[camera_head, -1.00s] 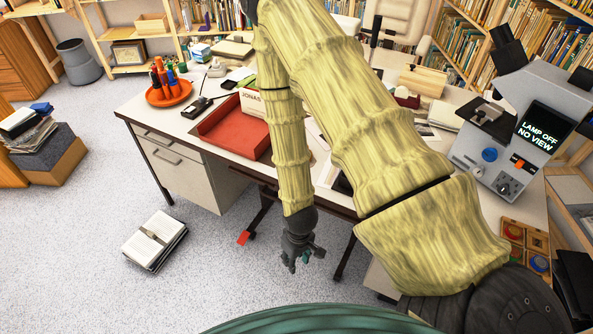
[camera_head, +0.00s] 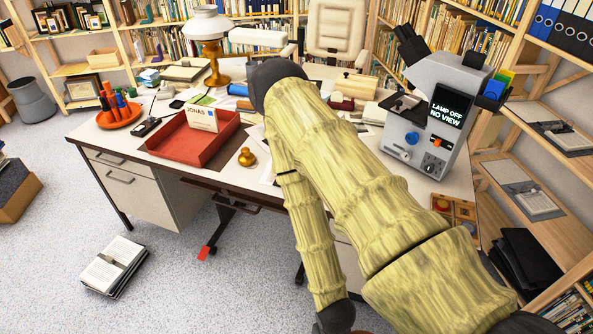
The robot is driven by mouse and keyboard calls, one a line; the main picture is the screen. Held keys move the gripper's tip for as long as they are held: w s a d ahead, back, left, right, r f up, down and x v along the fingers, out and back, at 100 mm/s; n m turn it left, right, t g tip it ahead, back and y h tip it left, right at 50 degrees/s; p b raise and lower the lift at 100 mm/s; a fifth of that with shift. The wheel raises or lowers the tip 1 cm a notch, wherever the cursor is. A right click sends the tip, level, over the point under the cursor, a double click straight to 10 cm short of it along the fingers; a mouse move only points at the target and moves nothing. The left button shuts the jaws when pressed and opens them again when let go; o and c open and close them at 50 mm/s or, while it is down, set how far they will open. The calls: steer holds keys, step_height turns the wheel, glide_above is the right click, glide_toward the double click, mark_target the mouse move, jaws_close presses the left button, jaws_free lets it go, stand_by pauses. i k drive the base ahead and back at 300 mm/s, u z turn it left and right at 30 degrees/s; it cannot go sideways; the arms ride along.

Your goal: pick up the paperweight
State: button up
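A small brass knob-shaped object (camera_head: 247,157), which looks like the paperweight, stands upright near the desk's front edge. It is just right of the red tray, and nothing touches it. My yellow arm crosses the middle of the view, right of the brass object. Only the dark wrist at the arm's end shows at the bottom edge. My gripper's fingers are cut off below the frame, so their state is hidden.
The red letter tray (camera_head: 185,152) holds a "JONAS" card (camera_head: 202,117). An orange dish (camera_head: 119,122) of markers and a brass lamp (camera_head: 212,62) stand behind to the left. A microscope-like device (camera_head: 425,110) stands right. A book stack (camera_head: 115,266) lies on the floor.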

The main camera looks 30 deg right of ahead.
mark_target(246, 158)
steer(key=z, duration=0.3)
steer(key=k, duration=0.7)
steer(key=u, duration=0.65)
steer(key=i, duration=1.55)
steer(key=z, duration=0.75)
steer(key=i, duration=0.65)
steer(key=z, duration=2.7)
steer(key=k, duration=1.15)
